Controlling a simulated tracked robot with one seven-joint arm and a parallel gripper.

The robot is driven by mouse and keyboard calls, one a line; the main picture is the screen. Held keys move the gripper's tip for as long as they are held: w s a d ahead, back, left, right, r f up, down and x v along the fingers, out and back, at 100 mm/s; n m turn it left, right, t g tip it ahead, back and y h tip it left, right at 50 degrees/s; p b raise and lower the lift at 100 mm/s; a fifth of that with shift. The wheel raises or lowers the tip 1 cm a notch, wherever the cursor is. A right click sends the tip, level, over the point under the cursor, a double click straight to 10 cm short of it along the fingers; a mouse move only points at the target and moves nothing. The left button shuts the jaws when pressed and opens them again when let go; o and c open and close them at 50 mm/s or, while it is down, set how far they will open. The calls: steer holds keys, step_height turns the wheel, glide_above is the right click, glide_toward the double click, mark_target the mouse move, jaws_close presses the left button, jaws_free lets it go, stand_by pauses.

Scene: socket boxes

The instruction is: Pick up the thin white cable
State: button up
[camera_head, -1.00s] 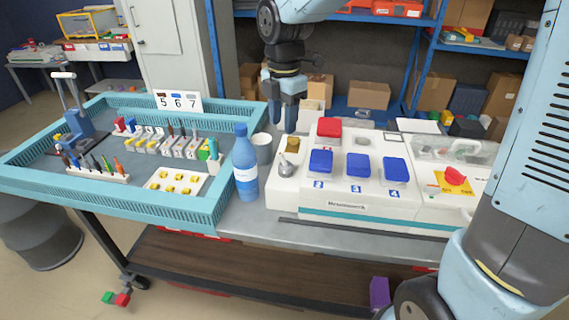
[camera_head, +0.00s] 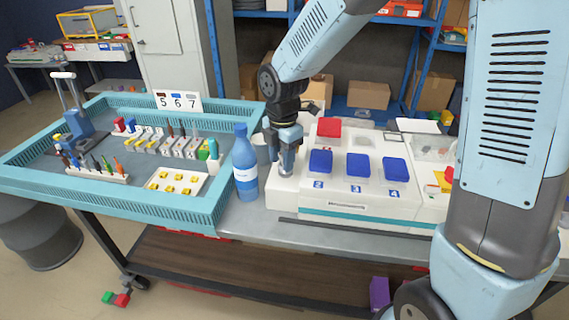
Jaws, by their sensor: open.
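I cannot pick out a thin white cable in the head view. My gripper (camera_head: 287,166) points down over the left end of the white socket box (camera_head: 345,209). Its jaws are open. It hides the small grey connector-like part that stood on the box's left end, and I cannot tell whether it touches it. The box top carries a red lid (camera_head: 328,127) and blue lids marked 2 (camera_head: 320,161), 3 (camera_head: 357,165) and 4 (camera_head: 395,170).
A teal-rimmed tray (camera_head: 110,205) with tools and connectors fills the left of the table.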

steer(key=shift+f, duration=0.15)
jaws_close()
stand_by(0.4)
